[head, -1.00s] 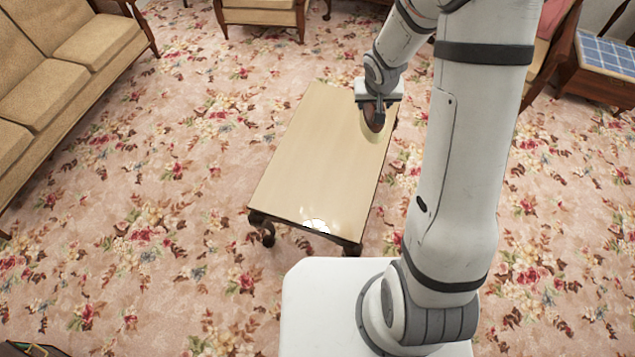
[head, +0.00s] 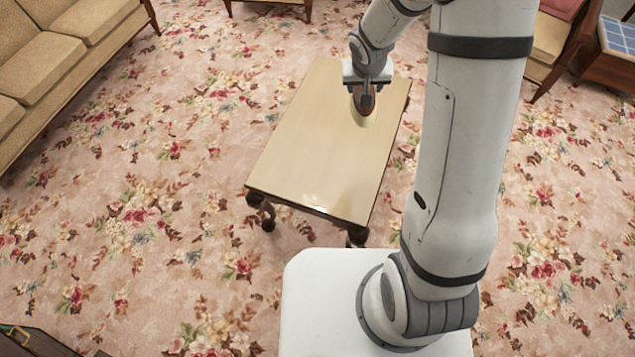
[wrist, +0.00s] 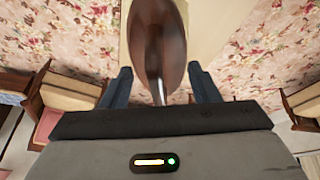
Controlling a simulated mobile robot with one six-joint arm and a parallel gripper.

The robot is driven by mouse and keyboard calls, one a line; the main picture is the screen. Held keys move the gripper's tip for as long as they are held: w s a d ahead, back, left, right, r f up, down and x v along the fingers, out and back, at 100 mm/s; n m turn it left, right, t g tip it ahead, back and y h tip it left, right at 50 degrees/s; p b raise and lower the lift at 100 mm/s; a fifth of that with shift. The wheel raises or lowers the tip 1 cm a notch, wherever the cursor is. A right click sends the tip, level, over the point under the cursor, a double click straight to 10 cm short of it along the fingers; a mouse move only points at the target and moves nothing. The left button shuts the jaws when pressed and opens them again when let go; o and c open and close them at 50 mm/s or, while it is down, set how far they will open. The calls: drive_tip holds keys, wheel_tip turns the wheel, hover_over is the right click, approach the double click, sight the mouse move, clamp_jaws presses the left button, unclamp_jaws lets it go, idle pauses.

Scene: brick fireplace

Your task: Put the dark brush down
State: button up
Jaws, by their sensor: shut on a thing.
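The dark brush (wrist: 158,40) is reddish-brown and smooth, with a thin stem running down between the fingers in the wrist view. In the head view the brush (head: 364,105) hangs below my gripper (head: 366,92), over the far part of a pale wooden table (head: 310,150), with a paler patch at its lower end. In the wrist view my gripper (wrist: 162,80) has a dark finger on each side of the stem. It is shut on the brush. I cannot tell whether the brush touches the tabletop.
The near and middle parts of the tabletop are bare, with a bright reflection near the front edge. A tan sofa (head: 60,60) stands at the left. A chair (head: 550,50) and a blue-topped seat (head: 617,38) stand at the right. Floral carpet (head: 150,200) surrounds the table.

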drive_tip(key=shift+n+y, duration=0.3)
drive_tip(key=a+f+b, duration=0.4)
drive_tip(key=f+b, duration=0.7)
drive_tip(key=f, duration=0.1)
drive_tip(key=a+f+b, duration=0.4)
drive_tip(key=f+b, duration=0.7)
drive_tip(key=s+a+f+b, duration=0.1)
drive_tip(key=a+f+b, duration=0.3)
drive_tip(key=f+b, duration=0.7)
drive_tip(key=shift+a+f+b, duration=0.15)
drive_tip(key=shift+f+b, duration=0.25)
drive_tip(key=shift+f, duration=0.4)
drive_tip(key=shift+f, duration=0.1)
drive_tip(key=o, duration=1.3)
